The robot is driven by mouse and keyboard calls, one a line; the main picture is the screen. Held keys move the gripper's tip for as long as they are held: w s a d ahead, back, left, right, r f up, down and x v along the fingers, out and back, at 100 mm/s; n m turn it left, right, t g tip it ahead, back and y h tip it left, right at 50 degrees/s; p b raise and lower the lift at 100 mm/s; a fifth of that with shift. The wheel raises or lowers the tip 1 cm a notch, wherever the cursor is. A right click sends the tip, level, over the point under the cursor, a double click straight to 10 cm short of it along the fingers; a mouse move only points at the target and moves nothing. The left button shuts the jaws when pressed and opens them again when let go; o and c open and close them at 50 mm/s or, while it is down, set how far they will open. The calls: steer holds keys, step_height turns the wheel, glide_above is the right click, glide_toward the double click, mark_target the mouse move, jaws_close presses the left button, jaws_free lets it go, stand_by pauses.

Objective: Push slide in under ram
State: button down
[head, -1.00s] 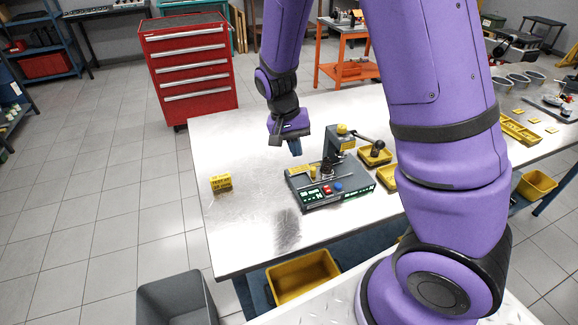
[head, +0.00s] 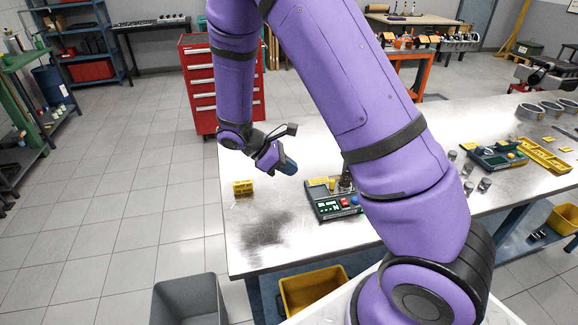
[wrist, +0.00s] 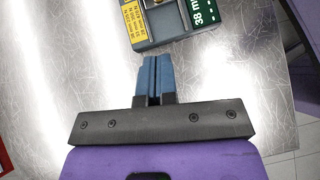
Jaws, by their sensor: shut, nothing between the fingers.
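A dark upright part of the press (head: 346,180) shows beside my arm. I cannot clearly pick out the slide. My gripper (head: 289,167) is shut and empty, above the table to the left of the press. In the wrist view its blue fingers (wrist: 152,68) are together, pointing at the edge of the press base (wrist: 172,36), with a yellow label beside it.
A yellow block (head: 243,188) sits near the table's left edge. Another device (head: 493,158), small metal cylinders (head: 484,185) and a long yellow tray (head: 543,156) lie at the right. A yellow bin (head: 312,290) is below the front edge. The table's front left is clear.

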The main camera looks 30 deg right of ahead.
glide_toward(336, 186)
steer(key=shift+a+f, duration=0.95)
steer(key=shift+f, duration=0.25)
steer(key=shift+s+d+f, duration=0.1)
steer(key=shift+s+d, duration=0.15)
steer(key=shift+d, duration=0.3)
steer(key=shift+s+d, duration=0.25)
steer(key=shift+d, duration=0.3)
steer(key=shift+s+d, duration=0.35)
steer(key=shift+d, duration=0.45)
steer(key=shift+s+d, duration=0.25)
steer(key=shift+d, duration=0.55)
steer(key=shift+s+d, duration=0.25)
steer(key=shift+d, duration=0.55)
steer(key=shift+s+d, duration=0.25)
steer(key=shift+d, duration=0.55)
